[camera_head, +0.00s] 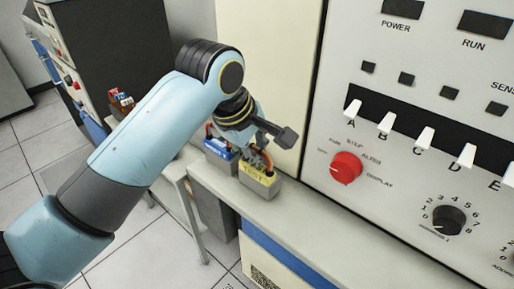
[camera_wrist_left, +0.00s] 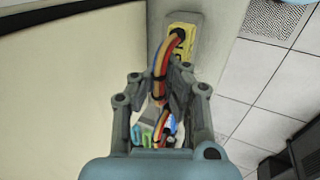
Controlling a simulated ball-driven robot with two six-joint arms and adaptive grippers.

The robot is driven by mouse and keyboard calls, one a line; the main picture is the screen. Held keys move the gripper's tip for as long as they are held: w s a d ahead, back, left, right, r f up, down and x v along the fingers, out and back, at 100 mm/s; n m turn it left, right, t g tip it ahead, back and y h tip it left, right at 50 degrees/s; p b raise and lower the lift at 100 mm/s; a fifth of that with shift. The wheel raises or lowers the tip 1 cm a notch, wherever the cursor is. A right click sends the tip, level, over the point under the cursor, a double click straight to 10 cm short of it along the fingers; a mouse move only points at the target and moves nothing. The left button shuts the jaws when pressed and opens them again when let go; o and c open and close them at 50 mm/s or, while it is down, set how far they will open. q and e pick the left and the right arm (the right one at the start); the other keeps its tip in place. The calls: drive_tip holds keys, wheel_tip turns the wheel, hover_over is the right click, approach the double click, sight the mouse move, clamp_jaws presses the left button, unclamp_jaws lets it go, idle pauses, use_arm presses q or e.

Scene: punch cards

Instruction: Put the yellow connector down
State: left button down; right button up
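The yellow connector (camera_head: 262,180) stands on the pale ledge (camera_head: 300,217) below the control panel, with its cable bundle rising from it. My left gripper (camera_head: 268,140) is just above the yellow connector. Its fingers are spread and stand apart on either side of the cables in the left wrist view (camera_wrist_left: 163,82). Whether a finger touches the cables is unclear. My right gripper is out of view.
The panel with white switches, a red knob (camera_head: 346,167) and a black knob (camera_head: 448,220) rises at the right. The ledge toward the lower right is clear.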

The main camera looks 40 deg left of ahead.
use_arm(q)
drive_tip(key=c, duration=2)
unclamp_jaws()
drive_tip(key=shift+f, duration=0.15)
drive_tip(key=o, duration=0.5)
drive_tip(key=shift+o, duration=0.2)
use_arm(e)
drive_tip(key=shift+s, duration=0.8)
use_arm(q)
drive_tip(key=shift+s+r, duration=0.1)
drive_tip(key=shift+r, duration=0.3)
drive_tip(key=v, duration=1.1)
drive_tip(key=shift+s+r+b, duration=0.15)
drive_tip(key=shift+r+b, duration=0.1)
drive_tip(key=shift+b, duration=0.15)
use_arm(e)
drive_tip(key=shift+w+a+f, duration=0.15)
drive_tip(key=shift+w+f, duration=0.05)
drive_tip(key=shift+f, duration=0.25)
